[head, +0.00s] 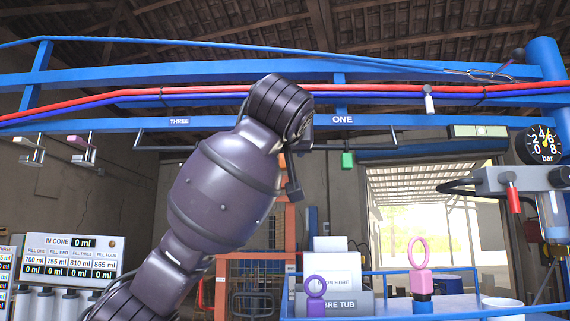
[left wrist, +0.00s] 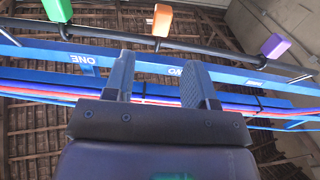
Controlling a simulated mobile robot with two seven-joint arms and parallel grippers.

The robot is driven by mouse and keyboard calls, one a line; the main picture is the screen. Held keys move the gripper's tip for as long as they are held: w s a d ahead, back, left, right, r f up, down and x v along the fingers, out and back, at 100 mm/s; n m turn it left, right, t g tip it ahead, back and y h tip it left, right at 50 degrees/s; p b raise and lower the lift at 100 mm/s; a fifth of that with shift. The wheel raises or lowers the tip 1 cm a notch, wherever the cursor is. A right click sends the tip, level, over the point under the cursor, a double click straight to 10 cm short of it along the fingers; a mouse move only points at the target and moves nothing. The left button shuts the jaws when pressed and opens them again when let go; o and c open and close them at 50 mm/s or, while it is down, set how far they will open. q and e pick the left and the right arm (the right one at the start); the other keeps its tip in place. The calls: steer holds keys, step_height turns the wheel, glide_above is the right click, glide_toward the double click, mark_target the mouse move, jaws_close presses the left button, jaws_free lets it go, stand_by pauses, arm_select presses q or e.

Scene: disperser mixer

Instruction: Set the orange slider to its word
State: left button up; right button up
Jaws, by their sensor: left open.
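The orange slider (left wrist: 162,20) hangs on a dark rail (left wrist: 190,48) in the left wrist view. My left gripper (left wrist: 158,72) is open, its two fingers apart, pointing up toward the rail. The orange slider shows beyond the fingertips, roughly in line with the gap, and nothing is held. Label plates ONE (head: 342,120) and THREE (head: 179,121) are on the blue beam; the label behind my arm is hidden.
Red and blue hoses (head: 130,93) run along the blue beam. A gauge (head: 540,145) and a grey fitting with a red handle (head: 513,198) are at the right. A display panel (head: 72,260) stands lower left. A fibre tub (head: 345,302) and a pink ring handle (head: 419,253) are lower right.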

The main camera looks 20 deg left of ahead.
mark_target(284, 159)
arm_select(q)
steer(key=p+x, duration=0.3)
steer(key=x, duration=0.5)
steer(key=shift+w+a, duration=0.2)
steer(key=shift+p+x, duration=0.3)
steer(key=shift+x, duration=0.55)
arm_select(e)
steer(key=shift+s+d+r+g, duration=0.15)
steer(key=shift+s+r, duration=0.2)
steer(key=shift+s, duration=0.15)
steer(key=shift+s+d+r+g, duration=0.15)
steer(key=shift+s+r, duration=0.15)
steer(key=shift+s, duration=0.2)
arm_select(q)
jaws_close()
steer(key=shift+s, duration=0.1)
